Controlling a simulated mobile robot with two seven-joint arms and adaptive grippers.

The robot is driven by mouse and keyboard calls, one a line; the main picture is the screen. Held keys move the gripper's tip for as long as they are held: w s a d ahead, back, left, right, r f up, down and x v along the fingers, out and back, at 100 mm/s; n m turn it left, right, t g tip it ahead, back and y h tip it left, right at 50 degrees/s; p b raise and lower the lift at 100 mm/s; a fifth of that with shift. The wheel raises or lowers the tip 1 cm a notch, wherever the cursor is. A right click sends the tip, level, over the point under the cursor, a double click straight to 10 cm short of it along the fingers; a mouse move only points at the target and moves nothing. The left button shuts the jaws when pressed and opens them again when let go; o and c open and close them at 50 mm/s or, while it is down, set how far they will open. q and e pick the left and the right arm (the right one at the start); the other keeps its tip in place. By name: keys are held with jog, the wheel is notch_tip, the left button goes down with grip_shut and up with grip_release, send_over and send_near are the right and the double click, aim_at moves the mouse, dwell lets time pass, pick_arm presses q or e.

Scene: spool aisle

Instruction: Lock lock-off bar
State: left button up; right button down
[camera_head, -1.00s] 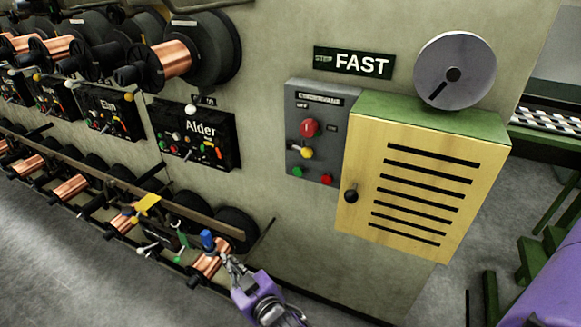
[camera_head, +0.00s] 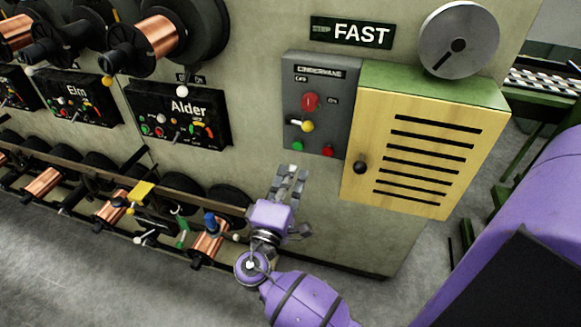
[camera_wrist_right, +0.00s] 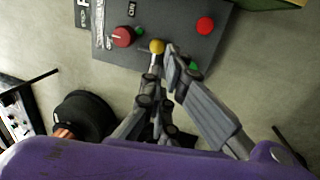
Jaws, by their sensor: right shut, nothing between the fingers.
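The grey control panel (camera_head: 318,75) is on the machine wall, left of the yellow louvred cabinet. It has a red rotary knob (camera_head: 310,102) between OFF and ON marks. Below that is a short lever with a yellow ball end (camera_head: 307,126); no label names it as the lock-off bar. My right gripper (camera_head: 292,172) points up just below the panel, shut and empty. In the right wrist view its fingertips (camera_wrist_right: 166,58) appear close to the yellow ball (camera_wrist_right: 157,46) and partly cover the green button; I cannot tell whether they touch. My left gripper is not in view.
The yellow cabinet (camera_head: 425,150) with a black knob stands out right of the panel. A grey disc (camera_head: 458,40) sits above it. Copper spools (camera_head: 210,240) and a long rail run low at left.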

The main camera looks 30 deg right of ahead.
aim_at(306, 131)
jog(key=p+x, duration=0.1)
jog(key=x, duration=0.4)
jog(key=p+x, duration=0.1)
jog(key=x, duration=0.4)
jog(key=shift+w+r, duration=0.2)
jog(key=shift+r, duration=0.05)
jog(key=shift+w+d+p, duration=0.25)
jog(key=shift+p, duration=0.05)
jog(key=shift+w+d, duration=0.2)
jog(key=shift+d, duration=0.05)
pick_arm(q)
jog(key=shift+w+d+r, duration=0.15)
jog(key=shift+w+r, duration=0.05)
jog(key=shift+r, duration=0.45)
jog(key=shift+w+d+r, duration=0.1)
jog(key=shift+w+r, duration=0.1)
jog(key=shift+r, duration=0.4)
pick_arm(e)
jog(key=shift+f, duration=0.1)
